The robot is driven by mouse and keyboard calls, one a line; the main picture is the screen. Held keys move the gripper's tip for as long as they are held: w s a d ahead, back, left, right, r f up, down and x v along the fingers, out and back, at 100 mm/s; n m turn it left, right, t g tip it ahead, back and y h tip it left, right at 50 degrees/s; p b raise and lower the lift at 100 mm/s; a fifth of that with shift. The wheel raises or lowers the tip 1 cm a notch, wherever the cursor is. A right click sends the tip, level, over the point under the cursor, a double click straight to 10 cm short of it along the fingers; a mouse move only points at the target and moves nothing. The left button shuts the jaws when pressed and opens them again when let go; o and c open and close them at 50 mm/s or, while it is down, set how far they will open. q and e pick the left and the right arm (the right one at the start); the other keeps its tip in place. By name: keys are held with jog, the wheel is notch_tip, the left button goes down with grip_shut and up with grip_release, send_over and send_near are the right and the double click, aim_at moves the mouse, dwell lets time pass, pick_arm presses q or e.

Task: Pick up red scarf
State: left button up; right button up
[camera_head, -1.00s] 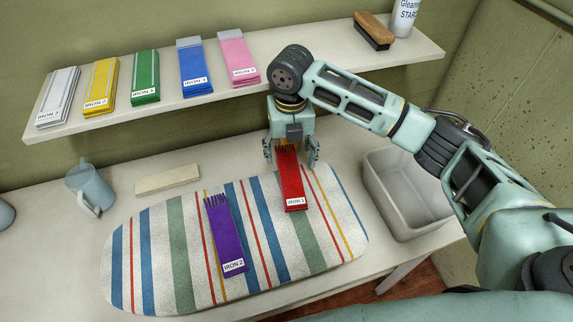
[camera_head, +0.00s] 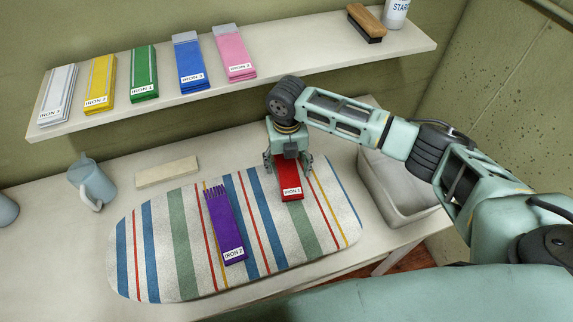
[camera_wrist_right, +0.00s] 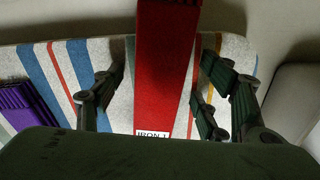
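The red scarf (camera_head: 289,182), folded into a strip with a white "IRON 1" label, lies on the striped ironing mat (camera_head: 188,268). My right gripper (camera_head: 287,166) is directly over its far part and hides that end. In the right wrist view the red scarf (camera_wrist_right: 166,75) runs between the fingers of my right gripper (camera_wrist_right: 160,100). The fingers are spread to both sides, with a gap between them and the scarf. My left gripper is not in view.
A purple scarf (camera_head: 225,225) labelled "IRON 2" lies left of the red one. A grey bin (camera_head: 400,195) stands to the right. A white block (camera_head: 167,172) and a blue-grey jug (camera_head: 92,183) are at left. A shelf (camera_head: 330,60) with folded scarves overhangs the back.

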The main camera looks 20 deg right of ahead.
jog(key=c, duration=1.1)
jog(key=shift+c, duration=0.2)
jog(key=shift+r, duration=0.2)
